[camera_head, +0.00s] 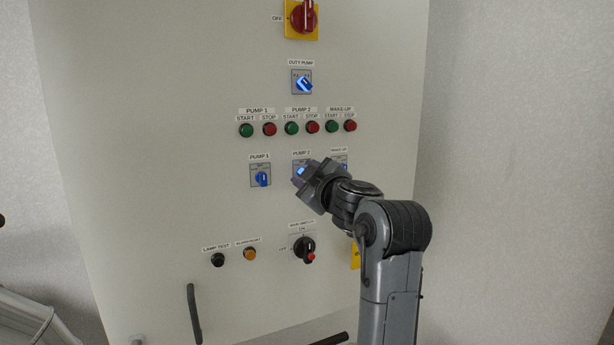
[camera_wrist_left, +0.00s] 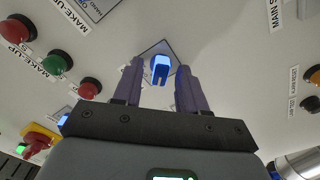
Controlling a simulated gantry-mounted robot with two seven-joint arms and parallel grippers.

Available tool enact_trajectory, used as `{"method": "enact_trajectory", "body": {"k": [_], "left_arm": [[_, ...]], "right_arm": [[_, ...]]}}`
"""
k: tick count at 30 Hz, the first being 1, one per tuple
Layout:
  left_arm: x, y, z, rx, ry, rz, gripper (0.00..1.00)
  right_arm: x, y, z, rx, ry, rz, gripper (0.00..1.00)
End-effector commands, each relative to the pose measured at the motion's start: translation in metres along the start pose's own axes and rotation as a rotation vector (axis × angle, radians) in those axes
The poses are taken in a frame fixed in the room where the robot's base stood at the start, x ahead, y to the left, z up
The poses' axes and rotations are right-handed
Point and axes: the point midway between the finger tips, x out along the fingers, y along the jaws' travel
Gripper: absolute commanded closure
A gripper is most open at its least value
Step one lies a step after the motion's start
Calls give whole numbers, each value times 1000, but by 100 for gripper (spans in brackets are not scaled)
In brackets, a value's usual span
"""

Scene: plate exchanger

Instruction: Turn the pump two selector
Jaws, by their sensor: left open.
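The pump two selector (camera_head: 300,170) is a blue knob on a grey square plate under the PUMP 2 label, partly hidden by my gripper in the head view. In the left wrist view the blue knob (camera_wrist_left: 160,67) shows between the fingertips. My left gripper (camera_head: 304,173) is at this selector on the panel. In the left wrist view the left gripper (camera_wrist_left: 160,80) is open, with one purple finger on each side of the knob and a visible gap to each. I cannot tell how deep the fingertips reach. The right gripper is not in view.
The pump one selector (camera_head: 262,179) is left of my gripper, and the make-up selector (camera_head: 344,167) is close on its right, partly hidden. Start and stop buttons (camera_head: 291,128) sit above. A black rotary switch (camera_head: 304,248) is below. The panel's left side is clear.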

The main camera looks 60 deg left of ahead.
Motion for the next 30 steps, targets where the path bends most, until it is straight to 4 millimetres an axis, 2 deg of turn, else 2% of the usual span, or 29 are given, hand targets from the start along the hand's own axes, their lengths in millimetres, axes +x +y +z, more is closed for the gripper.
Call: {"method": "enact_trajectory", "body": {"k": [5, 15, 21, 30], "left_arm": [[-13, -1, 2, -2, -1, 1, 58], [-69, -2, 2, -3, -2, 2, 58], [-96, -1, 1, -2, -1, 2, 58], [-108, 0, -1, -1, 1, 0, 58]], "right_arm": [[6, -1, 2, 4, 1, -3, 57], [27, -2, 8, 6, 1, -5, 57], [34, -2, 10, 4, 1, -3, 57], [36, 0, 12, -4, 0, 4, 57]]}}
